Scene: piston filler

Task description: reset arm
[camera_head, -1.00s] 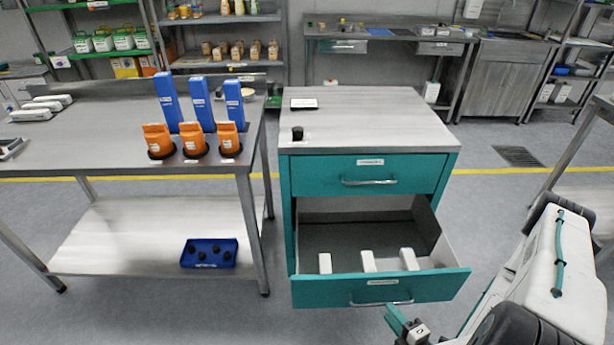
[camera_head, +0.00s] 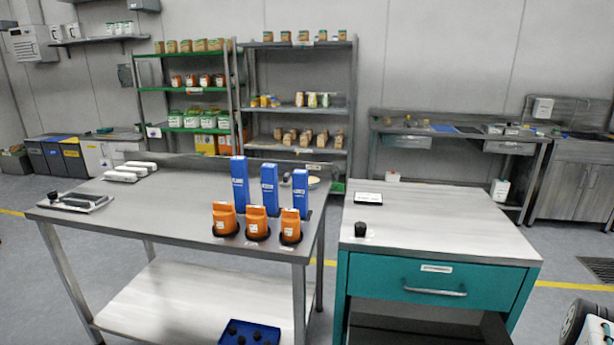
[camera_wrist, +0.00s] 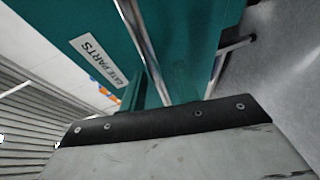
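In the head view only a bit of my arm (camera_head: 592,328) shows at the bottom right corner, and my gripper is out of the picture. In the wrist view a grey plate with a black, bolted edge (camera_wrist: 165,125) fills the bottom and seems to be part of my own wrist.
The teal cabinet (camera_head: 440,285) stands at lower right with a dark opening under its upper drawer; its lower part is cut off. A steel table (camera_head: 150,205) at left holds orange bottles (camera_head: 257,223) and blue boxes (camera_head: 269,190). A blue tray (camera_head: 250,333) is below.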

